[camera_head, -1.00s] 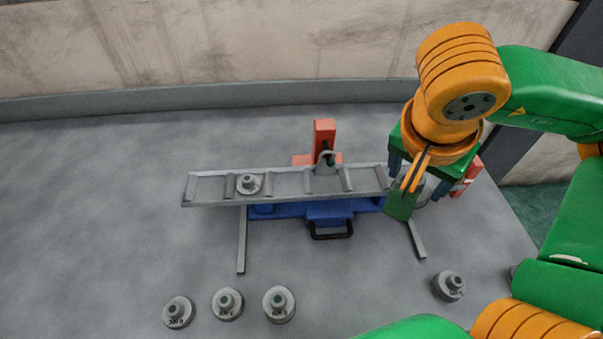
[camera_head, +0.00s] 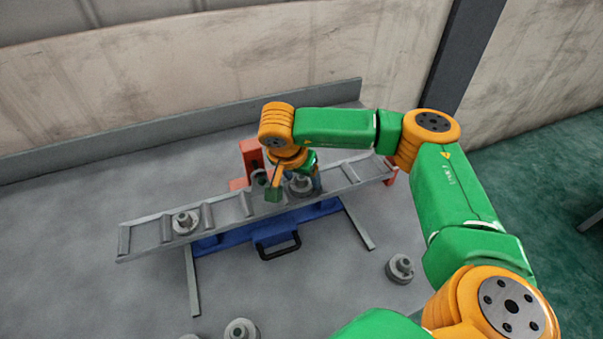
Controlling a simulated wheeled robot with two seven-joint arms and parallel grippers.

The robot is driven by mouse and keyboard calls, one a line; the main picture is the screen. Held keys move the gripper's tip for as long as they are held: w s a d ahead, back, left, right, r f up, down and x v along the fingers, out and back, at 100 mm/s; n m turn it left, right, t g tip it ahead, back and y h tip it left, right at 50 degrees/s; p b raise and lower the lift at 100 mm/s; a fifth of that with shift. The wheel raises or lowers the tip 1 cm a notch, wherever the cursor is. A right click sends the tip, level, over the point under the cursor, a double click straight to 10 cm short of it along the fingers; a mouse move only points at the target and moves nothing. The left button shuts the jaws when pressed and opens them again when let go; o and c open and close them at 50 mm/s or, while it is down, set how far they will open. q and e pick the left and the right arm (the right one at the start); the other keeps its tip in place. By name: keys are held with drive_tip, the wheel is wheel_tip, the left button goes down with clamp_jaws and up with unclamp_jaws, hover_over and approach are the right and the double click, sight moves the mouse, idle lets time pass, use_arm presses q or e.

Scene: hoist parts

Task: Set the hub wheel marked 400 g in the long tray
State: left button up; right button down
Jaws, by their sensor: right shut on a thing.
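The long tray (camera_head: 128,244) is a grey, ladder-like rack with crossbars. It runs from lower left to upper right on the table. My right gripper (camera_head: 295,186) is over the tray, right of its middle, beside the red post. It is shut on a grey hub wheel (camera_head: 301,186), partly hidden by a finger. I cannot tell if this wheel touches the tray, and its marking cannot be read. Another hub wheel (camera_head: 186,222) sits in a compartment near the tray's left end. My left gripper is not in view.
A red post (camera_head: 252,157) stands behind the tray. A blue base with a black handle (camera_head: 278,247) is in front of and under it. Loose hub wheels stand on the table in front, one at right (camera_head: 400,268) and one at the bottom edge (camera_head: 241,330).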

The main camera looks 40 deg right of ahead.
drive_tip(key=shift+a+f, duration=0.1)
drive_tip(key=shift+f, duration=0.05)
drive_tip(key=shift+c, duration=1.4)
unclamp_jaws()
drive_tip(key=shift+r, duration=0.2)
drive_tip(key=shift+a+r, duration=0.2)
drive_tip(key=shift+r, duration=0.15)
drive_tip(key=b+v, duration=0.1)
drive_tip(key=v, duration=1)
drive_tip(key=shift+s+r, duration=0.1)
